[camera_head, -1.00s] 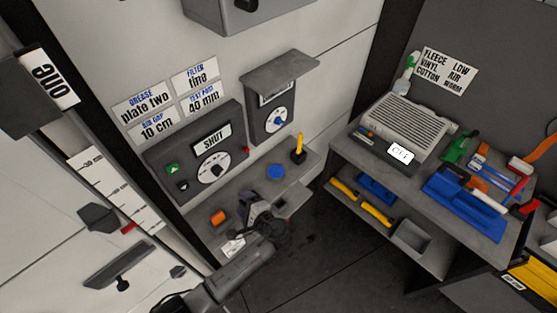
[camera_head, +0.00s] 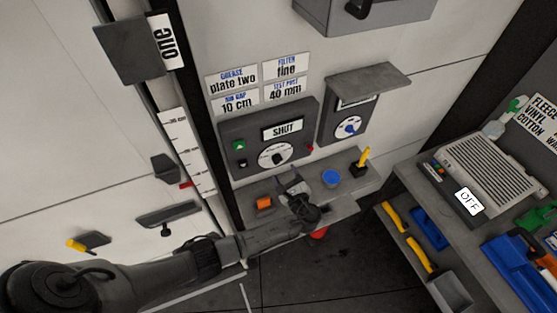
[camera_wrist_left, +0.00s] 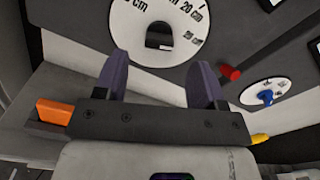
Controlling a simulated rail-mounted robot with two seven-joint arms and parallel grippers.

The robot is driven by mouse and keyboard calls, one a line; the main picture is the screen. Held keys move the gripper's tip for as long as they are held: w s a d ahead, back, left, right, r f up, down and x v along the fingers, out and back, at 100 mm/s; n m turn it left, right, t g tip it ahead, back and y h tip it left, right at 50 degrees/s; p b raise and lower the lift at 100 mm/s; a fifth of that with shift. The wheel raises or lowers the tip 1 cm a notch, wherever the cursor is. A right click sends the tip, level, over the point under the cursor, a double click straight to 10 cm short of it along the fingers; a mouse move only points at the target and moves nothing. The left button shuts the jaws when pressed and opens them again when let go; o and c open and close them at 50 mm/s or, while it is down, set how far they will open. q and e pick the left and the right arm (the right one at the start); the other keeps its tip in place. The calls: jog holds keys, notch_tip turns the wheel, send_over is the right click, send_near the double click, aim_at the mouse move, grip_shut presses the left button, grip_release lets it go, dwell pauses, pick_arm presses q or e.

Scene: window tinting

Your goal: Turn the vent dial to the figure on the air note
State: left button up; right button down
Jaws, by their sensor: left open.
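The vent dial (camera_head: 289,151) is a white disc with a dark knob on a grey wall box, under a sign reading SHUT (camera_head: 283,129). In the left wrist view the dial (camera_wrist_left: 185,22) fills the top, with figures in cm such as 20 cm and its dark knob (camera_wrist_left: 158,36). The air note (camera_head: 237,102) above the box reads AIR GAP 10 cm. My left gripper (camera_head: 288,177) is just below the dial. In the wrist view its fingers (camera_wrist_left: 158,78) are apart, with nothing between them, and the knob lies beyond the gap. My right gripper is not in view.
A second box with a blue-knobbed dial (camera_head: 348,127) hangs to the right. A red button (camera_head: 309,148) sits near the vent dial. The shelf below holds an orange block (camera_head: 264,203), a blue round piece (camera_head: 331,178) and a yellow-handled tool (camera_head: 363,158).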

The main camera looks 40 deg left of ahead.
aim_at(279, 163)
pick_arm(q)
jog(key=x, duration=0.4)
jog(key=shift+x, duration=1.05)
jog(key=shift+c, duration=0.3)
jog(key=c, duration=0.9)
jog(key=shift+o, duration=0.2)
